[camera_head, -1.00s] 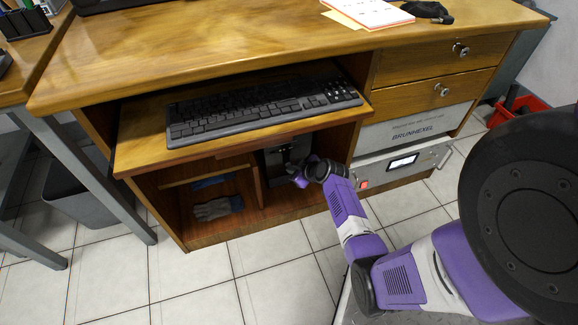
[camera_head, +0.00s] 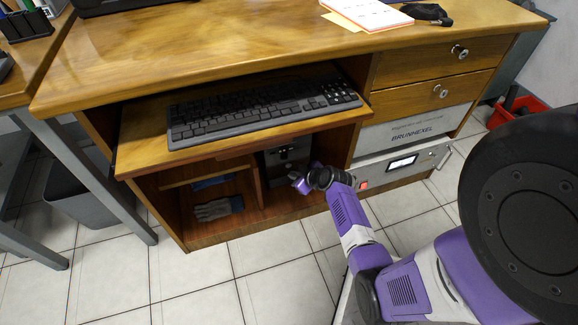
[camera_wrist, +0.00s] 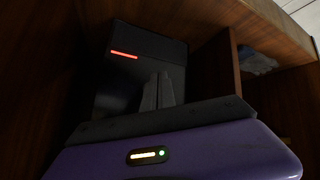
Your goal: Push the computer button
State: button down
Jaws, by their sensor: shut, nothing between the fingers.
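The computer (camera_head: 290,160) is a dark tower standing in the right-hand compartment under the keyboard shelf. In the wrist view its dark front (camera_wrist: 150,45) fills the upper middle, with a glowing red strip (camera_wrist: 124,54) at upper left. The button cannot be made out for certain. My gripper (camera_head: 298,184) is in front of the tower's lower part in the head view. In the wrist view my gripper (camera_wrist: 158,90) has its fingers together and empty, overlapping the lower right of the tower front. Contact with the tower cannot be told.
The keyboard shelf (camera_head: 145,145) overhangs the compartment, with a keyboard (camera_head: 260,108) on it. A wooden divider (camera_head: 257,185) separates the tower from a glove (camera_head: 215,209) at left. A white instrument (camera_head: 425,157) with a red switch is at right.

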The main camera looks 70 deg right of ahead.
jog(key=shift+s+a+p, duration=0.55)
jog(key=shift+s+a, duration=1)
jog(key=shift+a, duration=0.3)
